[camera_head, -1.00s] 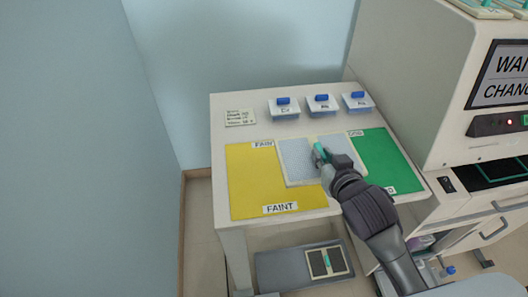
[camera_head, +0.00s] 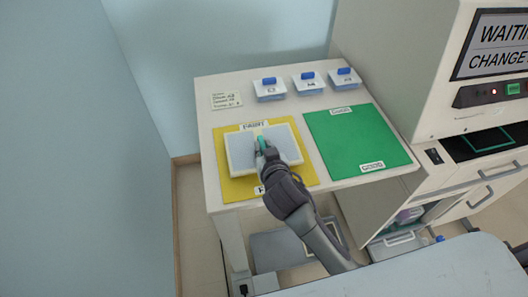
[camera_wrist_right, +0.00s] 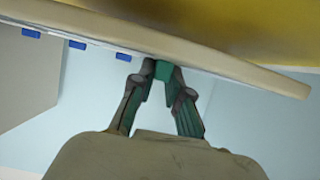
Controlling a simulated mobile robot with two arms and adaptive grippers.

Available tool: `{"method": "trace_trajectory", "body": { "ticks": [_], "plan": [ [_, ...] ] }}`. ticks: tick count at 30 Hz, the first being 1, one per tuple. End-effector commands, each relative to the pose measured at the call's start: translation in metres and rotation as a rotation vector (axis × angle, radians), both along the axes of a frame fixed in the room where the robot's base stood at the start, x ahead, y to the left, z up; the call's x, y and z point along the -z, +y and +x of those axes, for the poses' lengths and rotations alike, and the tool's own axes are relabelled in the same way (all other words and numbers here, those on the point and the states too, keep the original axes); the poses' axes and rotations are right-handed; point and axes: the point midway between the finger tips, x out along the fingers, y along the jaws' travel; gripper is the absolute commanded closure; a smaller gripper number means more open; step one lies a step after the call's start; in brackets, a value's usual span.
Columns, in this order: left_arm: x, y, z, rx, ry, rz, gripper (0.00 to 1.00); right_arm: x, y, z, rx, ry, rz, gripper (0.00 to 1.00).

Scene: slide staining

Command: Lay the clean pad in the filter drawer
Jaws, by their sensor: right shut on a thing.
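A pale blue-white pad (camera_head: 240,152) with a cream edge is over the yellow FAINT mat (camera_head: 226,190) on the side table. My right gripper (camera_head: 262,146) is shut on the pad's green handle, which also shows between the fingers in the right wrist view (camera_wrist_right: 162,70). I cannot tell whether the pad rests on the mat or hangs just above it. A dark drawer with a green-outlined square (camera_head: 488,138) is open at the machine on the right, partly cut off by the frame. My left gripper is not in view.
The green mat (camera_head: 355,140) beside the yellow one is bare. Blue-knobbed lidded dishes (camera_head: 270,90) and a written card (camera_head: 226,100) stand along the table's back. The machine's screen (camera_head: 492,45) reads WAITING CHANGE. A grey tray (camera_head: 275,250) lies low under the table.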

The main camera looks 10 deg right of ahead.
Motion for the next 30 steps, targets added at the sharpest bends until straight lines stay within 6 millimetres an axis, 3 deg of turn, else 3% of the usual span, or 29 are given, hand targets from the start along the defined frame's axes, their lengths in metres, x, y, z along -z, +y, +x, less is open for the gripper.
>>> {"method": "trace_trajectory", "body": {
  "ticks": [4, 16, 17, 21, 30],
  "plan": [
    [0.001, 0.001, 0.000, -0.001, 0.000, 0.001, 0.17, 0.017, 0.000, 0.000, -0.002, 0.000, -0.001, 1.00],
    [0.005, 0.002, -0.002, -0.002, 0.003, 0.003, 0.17, 0.023, 0.000, 0.000, -0.001, -0.001, 0.000, 1.00],
    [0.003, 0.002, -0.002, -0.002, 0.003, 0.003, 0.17, 0.022, 0.000, 0.000, 0.000, 0.000, 0.000, 0.79],
    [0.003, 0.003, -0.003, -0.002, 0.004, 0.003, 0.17, 0.022, 0.000, 0.000, 0.000, 0.000, 0.000, 0.59],
    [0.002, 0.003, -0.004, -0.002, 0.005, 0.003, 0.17, 0.019, 0.000, 0.000, -0.001, -0.001, -0.001, 0.59]
  ]
}}
